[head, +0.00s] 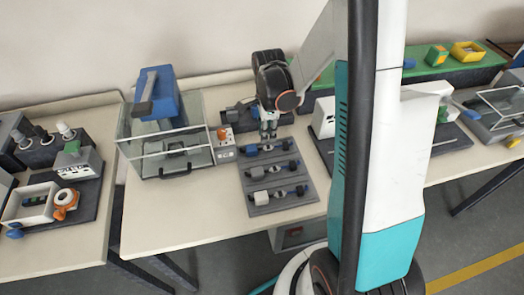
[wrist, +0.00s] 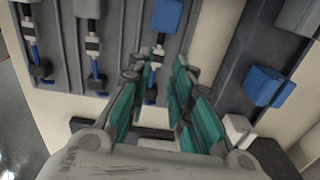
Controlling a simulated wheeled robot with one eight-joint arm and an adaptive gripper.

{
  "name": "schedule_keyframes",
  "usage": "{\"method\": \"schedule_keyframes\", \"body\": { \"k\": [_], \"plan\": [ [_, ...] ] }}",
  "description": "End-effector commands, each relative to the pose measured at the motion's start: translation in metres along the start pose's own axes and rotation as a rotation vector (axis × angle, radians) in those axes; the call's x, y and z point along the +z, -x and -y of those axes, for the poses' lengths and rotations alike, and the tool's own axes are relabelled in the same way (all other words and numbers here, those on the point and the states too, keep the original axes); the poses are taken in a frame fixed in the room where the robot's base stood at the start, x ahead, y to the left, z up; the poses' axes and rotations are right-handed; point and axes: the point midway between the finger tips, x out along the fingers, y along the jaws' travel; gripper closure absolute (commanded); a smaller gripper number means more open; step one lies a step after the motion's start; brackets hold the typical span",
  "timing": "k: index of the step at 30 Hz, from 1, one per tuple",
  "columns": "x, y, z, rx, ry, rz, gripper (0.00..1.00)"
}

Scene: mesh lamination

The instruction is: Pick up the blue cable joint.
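A grey tray (head: 296,208) on the table holds three rows of cable joints with white, black and blue parts. The nearest row (head: 278,195) and the middle row (head: 272,171) are in clear view; the far row (head: 266,149) lies just below my gripper (head: 268,130). In the wrist view, my gripper (wrist: 160,85) has its teal fingers apart. A blue cable joint (wrist: 152,92) shows between them, with a blue block (wrist: 167,16) and a white connector beyond. I cannot tell whether the fingers touch it. Two more joints (wrist: 38,62) (wrist: 94,62) lie to the left.
A clear-walled machine with a blue top (head: 158,92) stands left of the tray, with a small white control box (head: 224,144) between. A dark fixture (head: 238,116) sits behind the gripper; in the wrist view, a blue block (wrist: 265,86) lies on a grey fixture at right.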

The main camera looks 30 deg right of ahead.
Motion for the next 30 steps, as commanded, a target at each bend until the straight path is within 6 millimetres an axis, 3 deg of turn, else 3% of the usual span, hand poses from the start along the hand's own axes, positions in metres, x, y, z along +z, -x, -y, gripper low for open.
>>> {"method": "schedule_keyframes", "body": {
  "k": [8,18,25,28,30],
  "plan": [
    [0.0,-0.017,-0.001,0.0,0.001,0.0,0.8],
    [-0.002,-0.06,-0.003,0.0,0.001,0.0,0.8],
    [-0.002,-0.061,-0.004,0.0,0.001,0.0,0.8],
    [-0.002,-0.061,-0.004,0.0,0.001,0.0,1.0],
    [-0.002,-0.061,-0.004,0.0,0.001,0.0,1.0]
  ]
}}
